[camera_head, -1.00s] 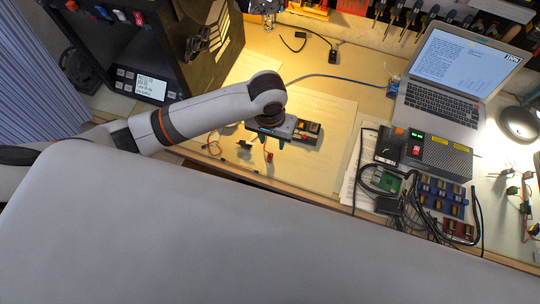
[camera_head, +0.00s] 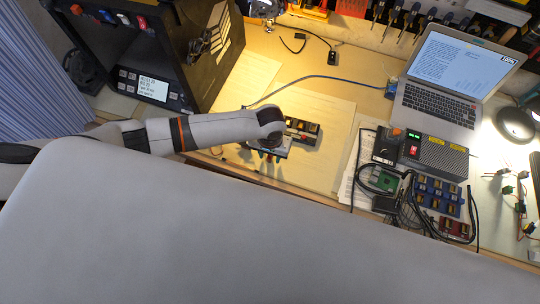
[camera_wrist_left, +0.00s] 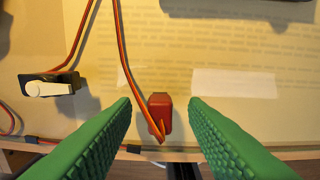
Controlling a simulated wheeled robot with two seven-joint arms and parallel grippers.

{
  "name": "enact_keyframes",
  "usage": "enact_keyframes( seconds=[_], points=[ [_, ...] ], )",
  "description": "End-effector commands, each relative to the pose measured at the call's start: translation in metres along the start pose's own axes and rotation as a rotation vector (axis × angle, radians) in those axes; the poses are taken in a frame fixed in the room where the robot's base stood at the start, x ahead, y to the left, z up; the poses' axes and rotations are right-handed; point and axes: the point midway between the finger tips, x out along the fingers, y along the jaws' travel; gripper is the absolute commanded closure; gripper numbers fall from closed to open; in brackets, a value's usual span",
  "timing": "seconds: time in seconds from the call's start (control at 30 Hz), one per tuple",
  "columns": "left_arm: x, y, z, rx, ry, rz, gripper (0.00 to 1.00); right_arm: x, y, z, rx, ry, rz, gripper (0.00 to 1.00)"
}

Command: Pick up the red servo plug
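The red servo plug (camera_wrist_left: 160,113) lies on the paper-covered bench near its front edge in the left wrist view, with its red and brown lead running up from it. My left gripper (camera_wrist_left: 160,105) is open, with its green textured fingers on either side of the plug and a gap on both sides. In the head view my left gripper (camera_head: 266,155) is over the front of the bench, and my wrist largely hides the plug. My right gripper is not in view.
A black servo with a white horn (camera_wrist_left: 48,87) lies left of the plug. A dark block with orange parts (camera_head: 302,131) sits just beyond my wrist. The laptop (camera_head: 450,85), power supply (camera_head: 436,155) and tangled cables are to the right. Open paper lies beyond the block.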

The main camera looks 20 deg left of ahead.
Motion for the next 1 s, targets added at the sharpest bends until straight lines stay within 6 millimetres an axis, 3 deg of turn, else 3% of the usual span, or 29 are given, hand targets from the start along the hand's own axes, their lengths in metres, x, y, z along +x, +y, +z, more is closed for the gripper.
enact_keyframes(
  seconds=[0.3,0.53,0.83,1.0],
  points=[
    [0.006,0.0,0.0,0.0,-0.001,-0.001,0.62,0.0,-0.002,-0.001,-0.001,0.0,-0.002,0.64],
    [0.006,0.0,0.0,0.0,0.0,-0.001,0.99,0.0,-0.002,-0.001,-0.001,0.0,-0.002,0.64],
    [0.004,0.0,0.0,0.0,-0.001,-0.001,1.0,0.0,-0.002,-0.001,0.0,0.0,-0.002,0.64],
    [-0.015,0.0,0.001,-0.001,-0.002,-0.002,1.0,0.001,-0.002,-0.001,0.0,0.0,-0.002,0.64]
  ],
)
